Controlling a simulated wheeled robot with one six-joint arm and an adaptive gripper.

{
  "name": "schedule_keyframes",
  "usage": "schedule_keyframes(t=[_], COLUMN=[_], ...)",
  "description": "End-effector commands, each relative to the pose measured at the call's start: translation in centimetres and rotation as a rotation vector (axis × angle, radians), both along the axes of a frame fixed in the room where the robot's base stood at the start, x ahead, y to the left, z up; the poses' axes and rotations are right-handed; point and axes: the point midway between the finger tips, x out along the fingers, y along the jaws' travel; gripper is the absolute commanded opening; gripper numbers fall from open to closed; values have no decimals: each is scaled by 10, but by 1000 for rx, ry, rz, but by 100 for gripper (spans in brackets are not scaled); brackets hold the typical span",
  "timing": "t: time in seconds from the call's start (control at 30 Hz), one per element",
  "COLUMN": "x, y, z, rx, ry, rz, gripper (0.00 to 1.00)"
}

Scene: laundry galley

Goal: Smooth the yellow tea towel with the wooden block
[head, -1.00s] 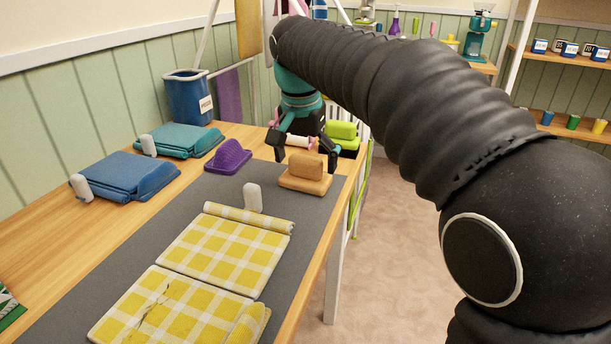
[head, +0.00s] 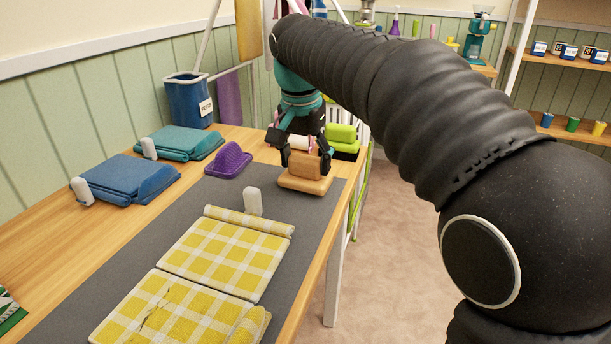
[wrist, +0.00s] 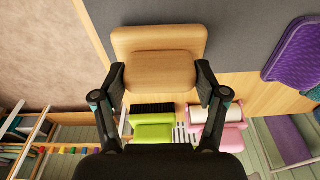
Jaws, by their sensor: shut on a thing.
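The yellow checked tea towel (head: 222,258) lies on the grey mat (head: 110,258) in the head view, with a crease across its middle, rolled far and near edges, and a dark wrinkled line on its near part. The wooden block (head: 304,182) with its raised grip stands on the mat beyond the towel, near the table's right edge. My gripper (head: 306,160) is shut on the block's grip, one finger at each side. The wrist view also shows the block (wrist: 158,42) between the fingers (wrist: 162,92). The towel is not in the wrist view.
A white upright piece (head: 252,200) stands at the towel's far edge. A purple ridged tool (head: 229,160), folded blue (head: 128,180) and teal (head: 180,143) cloths lie left. A lime green brush (head: 342,140) and a pink-and-white roller (wrist: 215,114) sit beyond the block.

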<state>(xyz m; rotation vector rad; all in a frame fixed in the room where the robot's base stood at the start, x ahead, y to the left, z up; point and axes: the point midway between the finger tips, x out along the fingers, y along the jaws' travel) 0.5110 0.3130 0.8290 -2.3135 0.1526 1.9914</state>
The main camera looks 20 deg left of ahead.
Motion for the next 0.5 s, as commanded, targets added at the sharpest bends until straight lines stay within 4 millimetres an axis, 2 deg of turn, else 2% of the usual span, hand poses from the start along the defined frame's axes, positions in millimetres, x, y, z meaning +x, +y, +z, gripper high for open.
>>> schedule_keyframes(t=[0.5], x=[0], y=[0], z=[27], rx=[2], ry=[-2], rz=[0], gripper=[38])
